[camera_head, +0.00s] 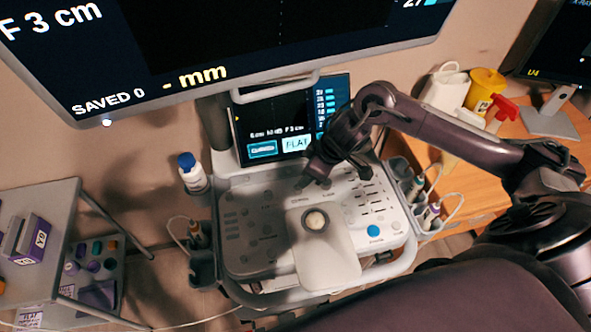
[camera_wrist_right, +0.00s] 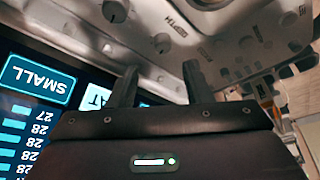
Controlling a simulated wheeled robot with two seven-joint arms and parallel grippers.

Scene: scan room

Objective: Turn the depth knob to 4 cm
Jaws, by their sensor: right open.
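The ultrasound console panel (camera_head: 236,240) stands in the middle of the head view, with small knobs and buttons. My right gripper (camera_head: 313,183) is over its upper part, fingers pointing down. In the right wrist view my right gripper (camera_wrist_right: 160,82) has its two fingers apart, with nothing between them. My left gripper is out of view.
Another knob (camera_wrist_right: 115,10) lies at the top of the wrist view. A large monitor (camera_head: 250,40) hangs above the console. A white-and-blue bottle (camera_head: 192,175) stands left of the screen. A shelf cart (camera_head: 60,200) is at left, a wooden desk (camera_head: 465,205) at right.

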